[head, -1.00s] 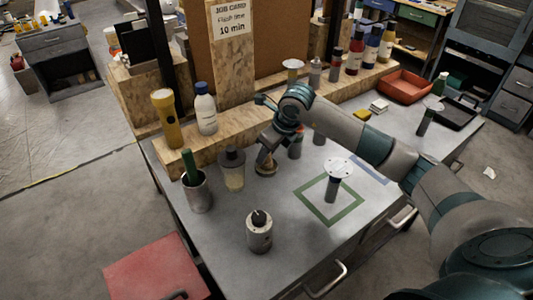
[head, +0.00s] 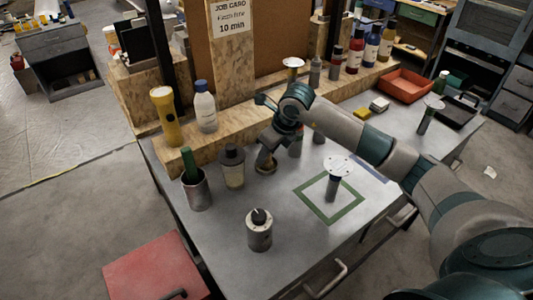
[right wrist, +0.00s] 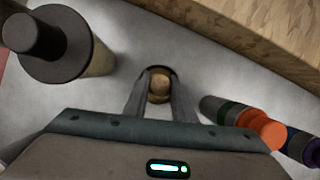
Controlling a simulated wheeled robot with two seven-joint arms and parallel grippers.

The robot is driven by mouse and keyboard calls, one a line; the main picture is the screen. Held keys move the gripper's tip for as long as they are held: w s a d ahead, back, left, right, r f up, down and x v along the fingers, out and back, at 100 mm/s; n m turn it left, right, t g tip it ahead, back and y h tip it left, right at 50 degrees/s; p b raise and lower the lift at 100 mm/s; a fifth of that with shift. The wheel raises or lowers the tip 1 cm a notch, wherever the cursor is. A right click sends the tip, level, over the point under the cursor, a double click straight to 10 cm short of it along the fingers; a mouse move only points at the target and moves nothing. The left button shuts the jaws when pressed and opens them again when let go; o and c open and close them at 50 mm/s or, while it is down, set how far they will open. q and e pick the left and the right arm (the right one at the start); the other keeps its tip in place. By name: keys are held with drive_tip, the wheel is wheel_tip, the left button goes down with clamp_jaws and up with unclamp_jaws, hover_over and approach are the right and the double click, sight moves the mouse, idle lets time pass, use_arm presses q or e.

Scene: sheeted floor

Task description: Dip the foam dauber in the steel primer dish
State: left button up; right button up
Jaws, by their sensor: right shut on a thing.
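My right gripper (head: 264,159) is low over the bench, pointing down. In the right wrist view its two fingers are shut on a round tan knob (right wrist: 159,86), which looks like the top of the foam dauber. A small round dish with a dark rim (right wrist: 158,70) shows just beyond and around the knob; it looks like the steel primer dish. In the head view the dish (head: 269,168) sits on the bench right under the fingertips, partly hidden by them. The dauber's foam end is hidden, so I cannot tell whether it touches the dish. My left gripper is not in view.
A dark-capped jar (head: 232,166) stands close left of the gripper. A metal cup (head: 196,188) with a green-handled thing is farther left. Several bottles and a wooden ledge (head: 180,151) lie behind. A grey canister (head: 259,230) stands in front. The green square (head: 328,219) is right.

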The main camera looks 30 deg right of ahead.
drive_tip(key=shift+s+d+f+b, duration=0.2)
drive_tip(key=shift+d+f+b, duration=0.05)
drive_tip(key=shift+f+b, duration=0.35)
drive_tip(key=shift+s+f, duration=0.1)
idle(0.6)
drive_tip(key=shift+w+a+r+p, duration=0.2)
drive_tip(key=shift+r+p, duration=0.3)
drive_tip(key=shift+r, duration=0.45)
drive_tip(key=shift+w+a+r+p, duration=0.15)
drive_tip(key=shift+r+p, duration=0.3)
drive_tip(key=shift+r, duration=0.45)
drive_tip(key=shift+d+r+p, duration=0.1)
drive_tip(key=shift+r+p, duration=0.85)
drive_tip(key=shift+r, duration=0.95)
drive_tip(key=shift+s, duration=0.1)
